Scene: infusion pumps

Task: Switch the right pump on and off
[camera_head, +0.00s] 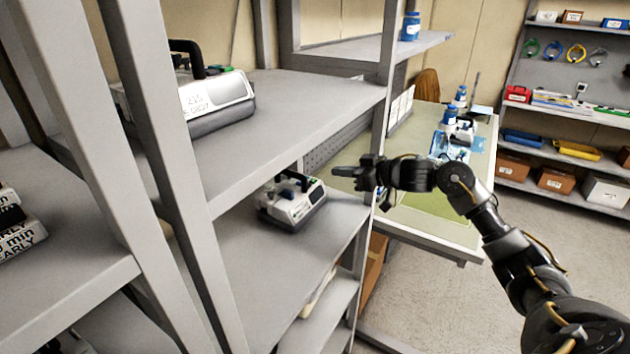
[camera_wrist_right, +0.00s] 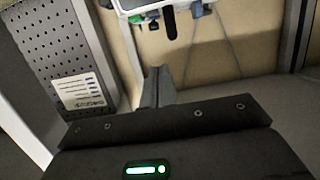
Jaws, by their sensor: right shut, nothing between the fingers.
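A white and grey pump (camera_head: 298,208) with dark and blue parts on top sits on the middle shelf. A larger white pump (camera_head: 215,100) with a black handle and printed digits stands on the shelf above. My right gripper (camera_head: 343,171) is just right of and slightly above the middle-shelf pump in the head view, apart from it in the picture. Its fingers are shut and empty; they also show in the right wrist view (camera_wrist_right: 157,88). Above them there, part of a white device (camera_wrist_right: 133,5) with green, blue and black parts shows; I cannot tell which one it is. My left gripper is out of view.
Grey shelf posts (camera_head: 145,165) stand at the left. Another white device (camera_head: 15,228) is cut off at the left edge. A table (camera_head: 430,215) with bottles and a white device stands behind my right arm. A perforated panel (camera_wrist_right: 60,45) with a label shows in the wrist view.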

